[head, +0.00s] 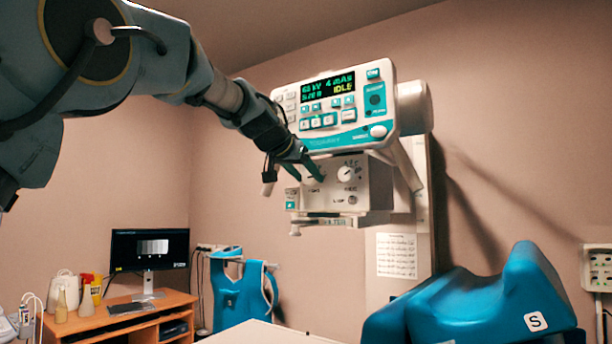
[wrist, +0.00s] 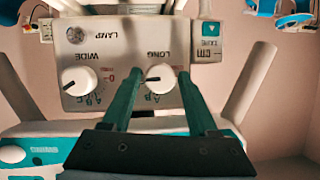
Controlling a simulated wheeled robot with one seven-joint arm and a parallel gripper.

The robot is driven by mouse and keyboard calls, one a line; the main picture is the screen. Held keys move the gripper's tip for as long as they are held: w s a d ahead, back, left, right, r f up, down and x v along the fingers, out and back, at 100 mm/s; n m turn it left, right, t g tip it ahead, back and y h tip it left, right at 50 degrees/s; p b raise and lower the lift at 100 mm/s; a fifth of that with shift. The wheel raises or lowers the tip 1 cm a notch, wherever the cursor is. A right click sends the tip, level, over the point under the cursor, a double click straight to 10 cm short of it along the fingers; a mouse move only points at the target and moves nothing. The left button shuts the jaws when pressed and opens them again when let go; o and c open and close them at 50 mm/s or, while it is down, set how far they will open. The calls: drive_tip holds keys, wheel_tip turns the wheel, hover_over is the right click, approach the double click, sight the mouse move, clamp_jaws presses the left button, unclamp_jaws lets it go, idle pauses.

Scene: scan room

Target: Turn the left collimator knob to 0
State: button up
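The collimator panel (wrist: 130,40) appears upside down in the wrist view. Its left knob (wrist: 161,76), white and labelled LONG, lies between the two teal fingers of my gripper (wrist: 160,78). The other white knob, labelled WIDE (wrist: 78,80), is clear of the fingers, and also shows in the head view (head: 347,173). In the head view my gripper (head: 316,174) covers most of the left knob.
The console with its lit display (head: 328,88) sits just above the collimator, close to my wrist. A round LAMP button (wrist: 75,35) is on the same panel. A blue padded support (head: 480,300) stands lower right. A desk with a monitor (head: 149,250) is at the left.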

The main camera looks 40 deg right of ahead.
clamp_jaws()
